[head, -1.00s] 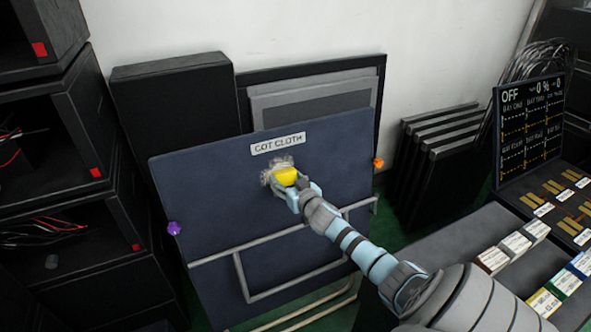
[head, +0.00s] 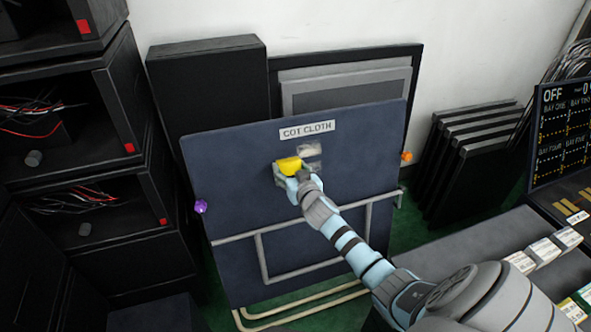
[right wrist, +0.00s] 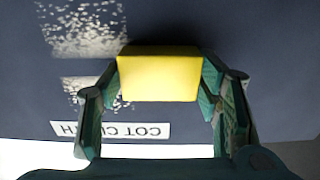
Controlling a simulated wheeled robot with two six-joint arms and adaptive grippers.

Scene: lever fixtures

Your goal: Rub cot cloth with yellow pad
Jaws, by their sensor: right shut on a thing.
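The cot cloth (head: 365,160) is a dark blue upright panel with a white "COT CLOTH" label (head: 307,130). It also fills most of the right wrist view (right wrist: 250,40). Pale speckled marks (head: 309,149) lie on it just below the label, and two patches of them (right wrist: 90,28) show in the right wrist view. My right gripper (head: 291,174) is shut on the yellow pad (head: 289,164), which also shows between its fingers in the right wrist view (right wrist: 158,77). The pad is at the cloth, left of the marks in the head view; contact is hard to tell. My left gripper is not in view.
A purple knob (head: 200,206) and an orange knob (head: 406,156) sit at the panel's side edges. A pale tube frame (head: 262,258) crosses its lower part. Black racks with wires (head: 90,200) stand left. A counter (head: 490,245) with small boxes stands right.

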